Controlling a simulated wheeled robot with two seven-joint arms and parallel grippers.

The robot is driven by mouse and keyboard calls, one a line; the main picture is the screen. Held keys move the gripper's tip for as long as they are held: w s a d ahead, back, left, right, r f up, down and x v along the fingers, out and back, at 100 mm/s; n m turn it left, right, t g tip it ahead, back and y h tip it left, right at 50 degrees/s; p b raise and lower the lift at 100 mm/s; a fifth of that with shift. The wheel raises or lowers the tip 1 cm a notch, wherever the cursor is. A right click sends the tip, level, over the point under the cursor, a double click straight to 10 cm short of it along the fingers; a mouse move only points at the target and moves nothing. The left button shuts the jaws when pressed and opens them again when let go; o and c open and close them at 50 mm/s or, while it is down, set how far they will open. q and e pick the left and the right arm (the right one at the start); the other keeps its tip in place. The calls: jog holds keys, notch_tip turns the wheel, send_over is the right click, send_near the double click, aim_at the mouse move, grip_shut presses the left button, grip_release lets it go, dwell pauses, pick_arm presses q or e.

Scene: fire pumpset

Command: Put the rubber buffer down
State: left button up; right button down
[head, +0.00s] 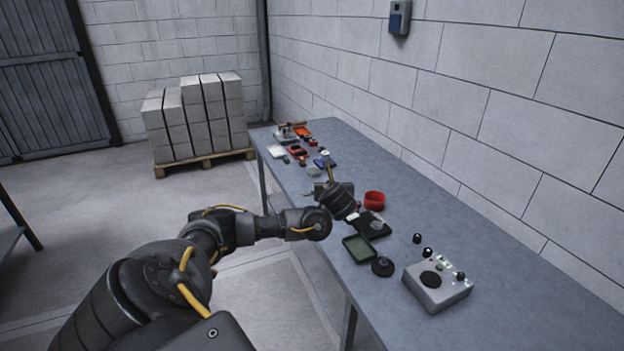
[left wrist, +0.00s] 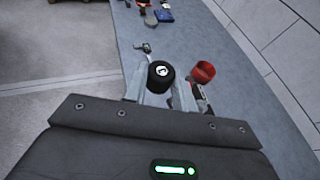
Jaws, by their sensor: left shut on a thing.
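My left gripper (left wrist: 160,90) is shut on a black, round rubber buffer (left wrist: 161,76) with a pale metal centre, seen end-on between the fingers in the left wrist view. In the head view the left gripper (head: 332,186) is over the middle of the grey table (head: 520,305), left of a red round container (head: 374,199); the held buffer cannot be made out there. A similar black round piece with a stud (head: 382,266) stands on the table beside a green tray (head: 358,248). My right gripper is not in view.
A black flat tray (head: 375,226) lies near the gripper. A grey box with a black disc (head: 436,288) and small black knobs (head: 417,238) are at the near right. Several small parts, including an orange bin (head: 302,131), crowd the far end. The wall borders the table's right side.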

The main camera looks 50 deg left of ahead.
pick_arm(q)
jog(key=s+d+r+m+t+h+b, duration=0.1)
jog(key=s+d+r+m+h, duration=0.1)
jog(key=d, duration=0.9)
jog(key=s+d+r+m+t+h+b, duration=0.1)
jog(key=d+r+m+h, duration=0.3)
jog(key=d, duration=0.8)
jog(key=s+d+r+m+t+h+b, duration=0.1)
jog(key=s+d+r+m+t+h, duration=0.2)
jog(key=d, duration=0.9)
jog(key=shift+d+r+m+h+b, duration=0.2)
jog(key=shift+r+m+h+b, duration=0.2)
jog(key=shift+m+h, duration=0.2)
